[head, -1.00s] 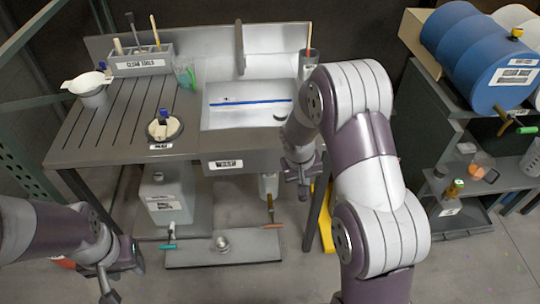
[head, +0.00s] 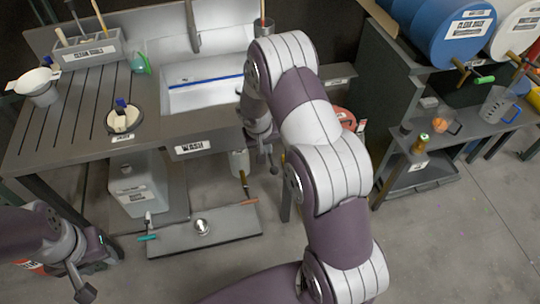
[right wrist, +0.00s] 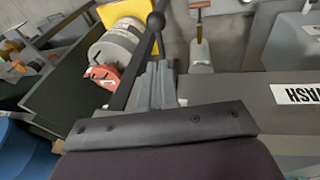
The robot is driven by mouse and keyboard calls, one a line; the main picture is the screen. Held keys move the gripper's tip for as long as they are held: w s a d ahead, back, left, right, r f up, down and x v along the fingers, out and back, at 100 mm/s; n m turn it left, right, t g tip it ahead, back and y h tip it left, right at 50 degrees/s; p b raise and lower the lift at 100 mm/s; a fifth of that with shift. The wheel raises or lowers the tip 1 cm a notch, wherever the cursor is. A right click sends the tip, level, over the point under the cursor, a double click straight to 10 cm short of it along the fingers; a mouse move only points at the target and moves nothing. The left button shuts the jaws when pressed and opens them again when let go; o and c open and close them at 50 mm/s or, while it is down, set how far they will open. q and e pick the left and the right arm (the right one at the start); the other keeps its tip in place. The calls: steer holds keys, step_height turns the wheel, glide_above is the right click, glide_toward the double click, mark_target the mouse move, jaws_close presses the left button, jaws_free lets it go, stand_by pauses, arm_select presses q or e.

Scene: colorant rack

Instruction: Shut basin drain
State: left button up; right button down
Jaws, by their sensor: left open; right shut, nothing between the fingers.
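The wash basin (head: 205,99) is a white sink in the grey counter, with a blue line across its inside and a WASH label on its front. Under it are a pale container (head: 240,163) and a thin upright rod with a brownish handle (head: 244,184). A brown-topped handle (right wrist: 199,12) shows at the top of the right wrist view. I cannot tell which part is the drain's control. My right gripper (head: 267,160) is shut and empty, in front of the counter, right of the WASH label; its fingers also show in the right wrist view (right wrist: 155,88). My left gripper (head: 84,290) is open and empty at lower left.
A shelf with blue (head: 455,30) and white drums is at right. Floor between them is clear.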

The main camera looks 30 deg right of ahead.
mark_target(271, 160)
steer(key=x, duration=0.7)
steer(key=shift+f, duration=0.15)
arm_select(q)
steer(key=shift+w+r, duration=0.1)
steer(key=shift+r, duration=0.1)
arm_select(e)
steer(key=shift+w+f, duration=0.1)
